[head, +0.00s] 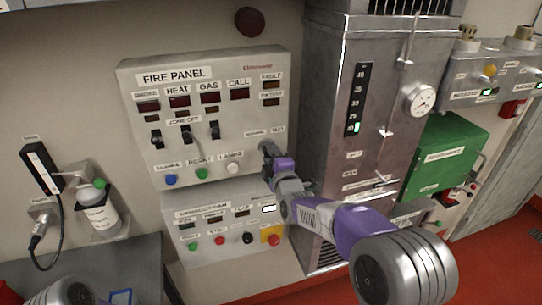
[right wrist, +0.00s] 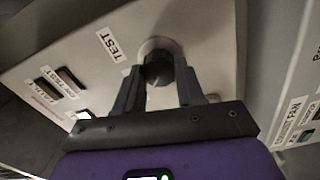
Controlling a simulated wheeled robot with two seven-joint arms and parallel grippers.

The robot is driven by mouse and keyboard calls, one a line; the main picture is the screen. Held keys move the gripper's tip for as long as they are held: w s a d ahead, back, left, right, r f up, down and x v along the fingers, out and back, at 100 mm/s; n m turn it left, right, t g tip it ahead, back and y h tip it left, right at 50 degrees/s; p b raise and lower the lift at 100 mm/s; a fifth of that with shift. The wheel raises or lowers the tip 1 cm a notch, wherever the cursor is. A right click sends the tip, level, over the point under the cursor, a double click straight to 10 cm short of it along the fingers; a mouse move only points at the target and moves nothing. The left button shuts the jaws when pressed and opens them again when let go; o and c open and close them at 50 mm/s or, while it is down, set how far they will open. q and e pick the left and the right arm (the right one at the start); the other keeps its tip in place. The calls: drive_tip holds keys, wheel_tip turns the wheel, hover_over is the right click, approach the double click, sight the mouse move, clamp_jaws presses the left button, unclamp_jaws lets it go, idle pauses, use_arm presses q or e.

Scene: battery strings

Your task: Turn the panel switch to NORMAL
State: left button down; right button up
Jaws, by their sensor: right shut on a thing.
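The fire panel (head: 215,66) is a pale wall box with labelled windows, toggle switches and buttons. Its panel switch (right wrist: 158,66) is a dark round knob on a pale round base, beside the TEST label (right wrist: 110,44) in the right wrist view. My right gripper (right wrist: 160,92) is shut on this knob, one finger on each side. In the head view my right gripper (head: 268,152) reaches the panel's lower right and hides the knob. The knob's pointer direction cannot be made out. My left gripper is not in view.
A second panel (head: 225,237) with several buttons sits just below the fire panel. A tall metal cabinet (head: 375,120) stands close to the right of my right gripper. A wall-mounted handset (head: 40,167) and bottle (head: 97,212) are at the left.

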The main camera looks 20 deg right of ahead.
drive_tip(key=o, duration=1)
drive_tip(key=shift+s, duration=0.1)
drive_tip(key=s, duration=0.7)
drive_tip(key=shift+s+d, duration=0.1)
drive_tip(key=shift+s, duration=0.1)
